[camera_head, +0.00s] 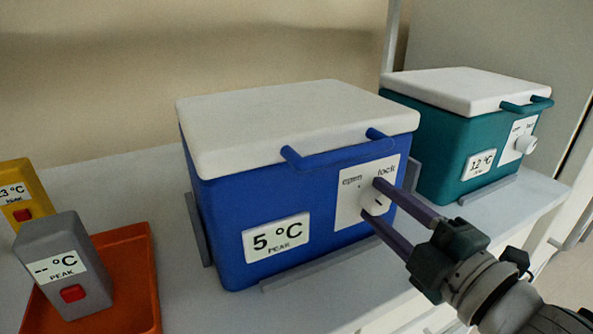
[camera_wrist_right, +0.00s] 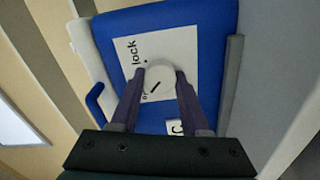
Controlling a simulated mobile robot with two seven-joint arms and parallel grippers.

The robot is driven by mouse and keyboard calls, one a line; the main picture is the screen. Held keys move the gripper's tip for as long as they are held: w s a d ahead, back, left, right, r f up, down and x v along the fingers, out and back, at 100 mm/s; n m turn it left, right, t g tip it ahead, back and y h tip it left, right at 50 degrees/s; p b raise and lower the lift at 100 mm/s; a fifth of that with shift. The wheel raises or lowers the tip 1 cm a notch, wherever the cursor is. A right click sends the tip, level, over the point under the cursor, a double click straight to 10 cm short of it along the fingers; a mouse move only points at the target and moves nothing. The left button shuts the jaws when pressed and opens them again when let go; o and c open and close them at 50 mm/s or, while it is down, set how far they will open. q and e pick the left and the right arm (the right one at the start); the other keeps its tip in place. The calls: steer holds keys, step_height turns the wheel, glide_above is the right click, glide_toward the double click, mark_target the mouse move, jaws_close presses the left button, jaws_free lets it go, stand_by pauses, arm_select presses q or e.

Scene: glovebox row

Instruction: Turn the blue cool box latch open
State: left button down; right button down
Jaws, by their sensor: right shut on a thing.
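The blue cool box (camera_head: 222,210) with a white lid stands on the shelf in the middle of the head view. Its front carries a "5 °C PEAK" label and a white latch plate (camera_head: 350,190) marked "open" and "lock". The round white latch knob (camera_wrist_right: 158,80) sits on this plate, with a dark pointer line across its face. My right gripper (camera_head: 372,199) reaches in from the lower right, its two fingers on either side of the knob, shut on it. In the head view the fingers hide part of the knob. My left gripper is in neither view.
A teal cool box (camera_head: 440,150) labelled 12 °C, with its own white knob (camera_head: 525,144), stands to the right. At the left, a grey logger (camera_head: 75,262) reading "-- °C" is at an orange tray (camera_head: 135,270), near a yellow logger (camera_head: 15,192). Grey rails edge the blue box.

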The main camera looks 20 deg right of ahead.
steer(key=shift+c, duration=1.9)
jaws_free()
steer(key=s, duration=1)
steer(key=shift+d, duration=0.4)
